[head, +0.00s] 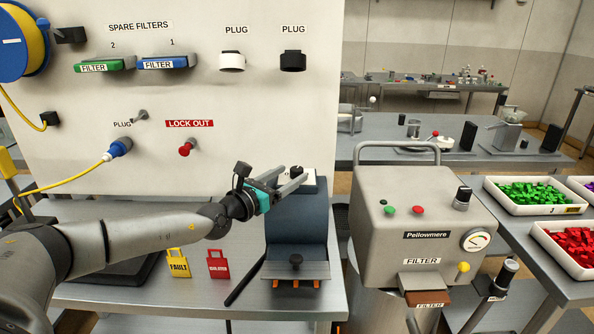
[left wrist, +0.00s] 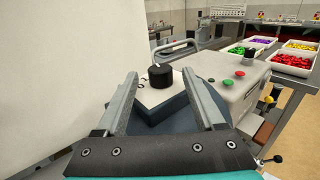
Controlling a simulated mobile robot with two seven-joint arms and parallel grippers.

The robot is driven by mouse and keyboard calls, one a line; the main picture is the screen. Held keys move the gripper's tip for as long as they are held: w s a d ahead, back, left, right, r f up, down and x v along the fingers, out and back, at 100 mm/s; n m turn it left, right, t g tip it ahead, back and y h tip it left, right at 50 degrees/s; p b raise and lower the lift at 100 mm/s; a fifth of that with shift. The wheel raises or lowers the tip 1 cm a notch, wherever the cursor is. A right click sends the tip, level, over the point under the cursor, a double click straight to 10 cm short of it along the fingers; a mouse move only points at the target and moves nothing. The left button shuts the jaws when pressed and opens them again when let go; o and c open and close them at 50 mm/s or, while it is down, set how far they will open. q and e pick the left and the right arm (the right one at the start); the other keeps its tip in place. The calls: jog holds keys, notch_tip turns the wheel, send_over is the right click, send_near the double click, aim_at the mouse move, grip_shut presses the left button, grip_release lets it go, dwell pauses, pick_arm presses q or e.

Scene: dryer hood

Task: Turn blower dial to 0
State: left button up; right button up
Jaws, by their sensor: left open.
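A black round dial (head: 296,171) sits on a white plate (head: 311,181) at the top of a blue-grey unit (head: 297,222). In the left wrist view the fingertips (left wrist: 161,73) appear on either side of the dial, with gaps. Contact is not visible. My right gripper is not in view.
A grey Pellowmere machine (head: 414,205) with a handle, buttons, gauge and another black knob (head: 463,197) stands to the right. An upright panel (head: 230,110) with filters and plugs is behind my left arm.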

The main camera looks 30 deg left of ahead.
aim_at(292, 173)
pick_arm(q)
jog(key=shift+w+d+b, duration=0.15)
jog(key=shift+w, duration=0.8)
jog(key=shift+w+d+b, duration=0.1)
jog(key=shift+w+b, duration=0.05)
jog(key=shift+w, duration=0.8)
jog(key=shift+c, duration=0.2)
grip_shut()
